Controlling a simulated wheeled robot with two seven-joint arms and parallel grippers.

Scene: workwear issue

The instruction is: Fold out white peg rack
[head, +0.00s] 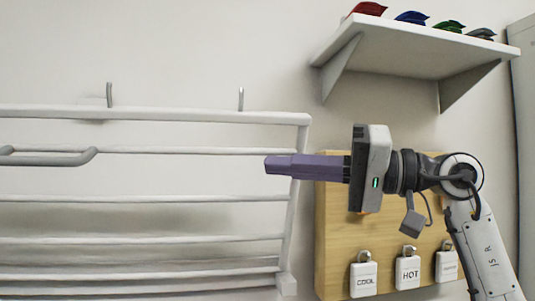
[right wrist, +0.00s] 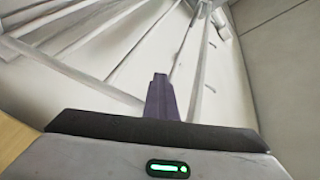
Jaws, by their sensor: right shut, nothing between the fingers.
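The white peg rack (head: 170,198) is on the wall at the left of the head view, with several horizontal bars and two grey pegs on its top rail (head: 200,115). A grey handle (head: 50,158) shows at its left. Its bars also show in the right wrist view (right wrist: 135,45). My right gripper (head: 268,166) is shut and empty, its purple fingers pointing left. In the head view its tips overlap the rack's right upright; I cannot tell whether they touch it. My left gripper is not in view.
A white shelf (head: 405,52) with several coloured items is above my right arm. A wooden board (head: 333,220) behind my gripper carries padlock-like tags, one reading COOL (head: 363,281) and one HOT (head: 408,274). A grey cabinet edge (head: 524,110) is at far right.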

